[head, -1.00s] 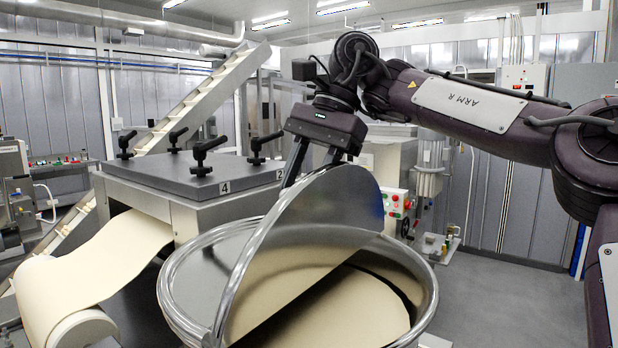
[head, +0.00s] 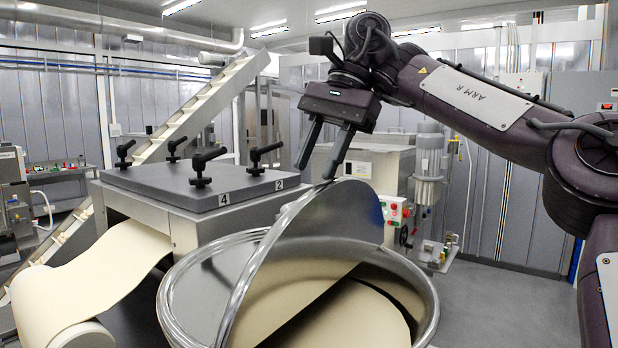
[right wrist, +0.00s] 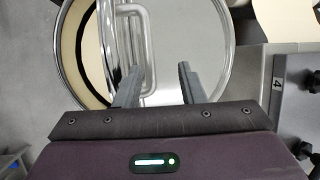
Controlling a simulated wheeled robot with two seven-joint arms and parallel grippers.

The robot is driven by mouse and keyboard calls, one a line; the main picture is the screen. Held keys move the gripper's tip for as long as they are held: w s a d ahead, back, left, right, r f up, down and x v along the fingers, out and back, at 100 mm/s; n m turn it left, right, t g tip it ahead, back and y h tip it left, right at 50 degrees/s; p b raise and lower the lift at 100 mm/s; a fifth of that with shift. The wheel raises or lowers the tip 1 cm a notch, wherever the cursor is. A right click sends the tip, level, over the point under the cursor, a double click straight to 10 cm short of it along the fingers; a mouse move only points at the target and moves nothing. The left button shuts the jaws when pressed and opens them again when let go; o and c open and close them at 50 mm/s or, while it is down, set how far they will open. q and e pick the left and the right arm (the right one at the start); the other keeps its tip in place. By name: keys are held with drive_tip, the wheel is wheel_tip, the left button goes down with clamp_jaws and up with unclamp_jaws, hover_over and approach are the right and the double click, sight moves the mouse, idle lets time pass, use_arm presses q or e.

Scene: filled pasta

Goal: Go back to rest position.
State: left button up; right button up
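My right gripper (head: 315,172) is raised above the top edge of a shiny metal lid (head: 325,222) in the head view. Its two fingers are spread and point down, with nothing between them. One fingertip overlaps the lid's edge in the picture; I cannot tell whether it touches. The lid stands tilted up on a round steel vessel (head: 186,294) holding pale dough (head: 340,322). In the right wrist view the open fingers (right wrist: 157,72) show over the lid, and the lid's bar handle (right wrist: 150,40) lies near the left finger. My left gripper is not in view.
A steel machine with a dark top plate (head: 240,192) and black clamp knobs stands left of the vessel. A dough sheet (head: 95,275) runs from it onto a roller. A control box with buttons (head: 394,212) is behind the vessel. Open floor (head: 510,310) lies at right.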

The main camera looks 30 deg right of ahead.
drive_tip(key=shift+p+v, duration=0.35)
drive_tip(key=shift+v, duration=0.8)
drive_tip(key=shift+d+f, duration=0.1)
